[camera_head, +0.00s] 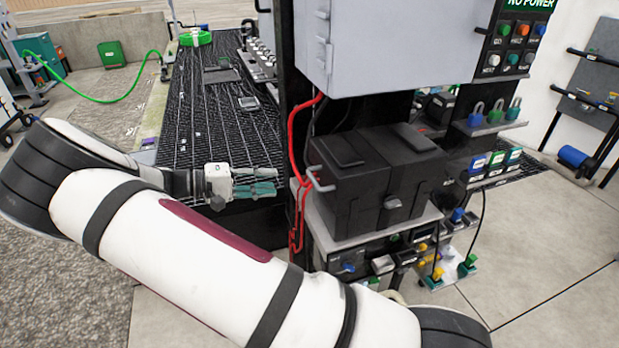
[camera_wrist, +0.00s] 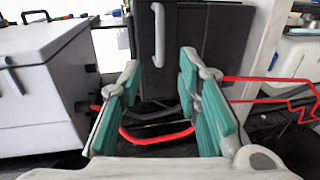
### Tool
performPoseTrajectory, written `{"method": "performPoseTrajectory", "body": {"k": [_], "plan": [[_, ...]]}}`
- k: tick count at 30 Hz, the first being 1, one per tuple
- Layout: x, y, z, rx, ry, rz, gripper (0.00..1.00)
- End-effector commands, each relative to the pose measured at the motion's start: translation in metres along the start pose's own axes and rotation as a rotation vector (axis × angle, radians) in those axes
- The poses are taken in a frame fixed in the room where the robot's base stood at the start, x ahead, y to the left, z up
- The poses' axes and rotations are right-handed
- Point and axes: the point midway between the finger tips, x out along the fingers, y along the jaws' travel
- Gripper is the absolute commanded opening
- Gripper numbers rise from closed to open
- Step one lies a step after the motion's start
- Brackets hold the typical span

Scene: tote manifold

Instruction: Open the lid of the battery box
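The battery box (camera_head: 375,185) is a black case on a shelf below a grey cabinet in the head view. Its lid (camera_head: 340,148) looks shut, with raised pads on top and a grey latch (camera_head: 393,204) on the front. A pale handle (camera_head: 322,183) is on its left side. My gripper (camera_head: 272,184) is left of the box, apart from it, with teal pads pointing towards it. In the wrist view, my gripper (camera_wrist: 160,80) is open and empty. The dark box side (camera_wrist: 185,50) and its upright handle (camera_wrist: 158,35) show beyond the fingers.
A dark post (camera_head: 290,120) and red cables (camera_head: 297,150) stand between my gripper and the box. The grey cabinet (camera_head: 385,40) overhangs the box closely. Padlocks (camera_head: 495,112) hang to the right. A black mesh table (camera_head: 215,110) lies behind my gripper.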

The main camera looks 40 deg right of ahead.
Motion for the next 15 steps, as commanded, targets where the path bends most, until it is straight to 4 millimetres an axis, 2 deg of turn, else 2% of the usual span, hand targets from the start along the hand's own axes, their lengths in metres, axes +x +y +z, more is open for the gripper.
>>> {"method": "performPoseTrajectory", "body": {"k": [15], "plan": [[0.097, 0.002, 0.003, -0.003, -0.004, 0.000, 0.31]]}}
